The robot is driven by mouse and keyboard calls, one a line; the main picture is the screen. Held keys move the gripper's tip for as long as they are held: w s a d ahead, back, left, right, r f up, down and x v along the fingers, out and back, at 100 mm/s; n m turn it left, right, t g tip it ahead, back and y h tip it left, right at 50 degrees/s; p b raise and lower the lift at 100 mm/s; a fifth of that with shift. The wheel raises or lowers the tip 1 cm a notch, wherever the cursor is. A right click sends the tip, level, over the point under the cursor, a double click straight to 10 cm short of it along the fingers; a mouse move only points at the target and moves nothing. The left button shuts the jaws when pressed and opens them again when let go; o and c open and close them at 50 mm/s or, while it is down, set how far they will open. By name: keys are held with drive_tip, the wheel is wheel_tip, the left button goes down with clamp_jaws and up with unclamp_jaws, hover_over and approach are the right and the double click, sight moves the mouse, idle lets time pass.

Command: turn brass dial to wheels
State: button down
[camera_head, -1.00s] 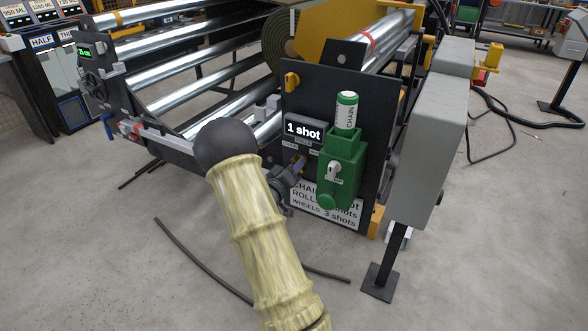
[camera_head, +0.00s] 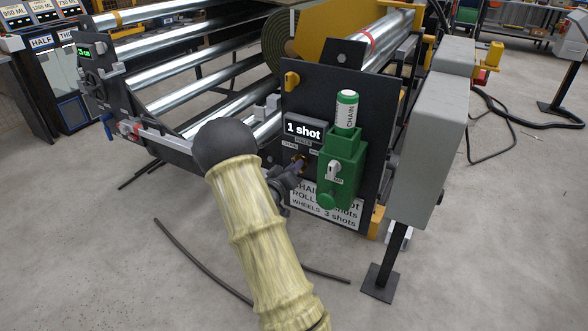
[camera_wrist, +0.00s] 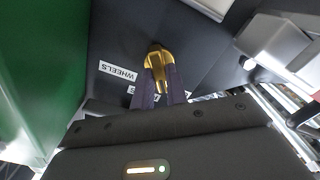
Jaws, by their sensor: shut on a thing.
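The brass dial (camera_wrist: 157,60) sits on the dark panel in the wrist view. My gripper (camera_wrist: 160,82) is shut on it, with a dark finger on each side. A white label reading WHEELS (camera_wrist: 118,71) lies to the left of the dial. A second label below is mostly hidden by the fingers. In the head view my gripper (camera_head: 297,166) is at the dark panel (camera_head: 325,85), below the "1 shot" display (camera_head: 304,131). There the dial is mostly hidden by my gripper.
A sign (camera_head: 330,207) listing shots is below. A grey box (camera_head: 432,145) on a post stands farther right. The floor in front is mostly clear.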

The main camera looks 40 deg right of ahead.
drive_tip(key=shift+s+d+f+m+b, duration=0.1)
drive_tip(key=shift+s+m+b, duration=0.05)
drive_tip(key=shift+m+b, duration=3.35)
drive_tip(key=shift+s+f+m+b, duration=0.1)
drive_tip(key=shift+m+b, duration=2.2)
drive_tip(key=shift+m, duration=2.3)
drive_tip(key=shift+r, duration=0.1)
drive_tip(key=c, duration=1.4)
unclamp_jaws()
drive_tip(key=p+v, duration=0.3)
drive_tip(key=v, duration=1.4)
drive_tip(key=shift+a+p, duration=0.25)
drive_tip(key=shift+p, duration=0.15)
drive_tip(key=shift+s, duration=0.1)
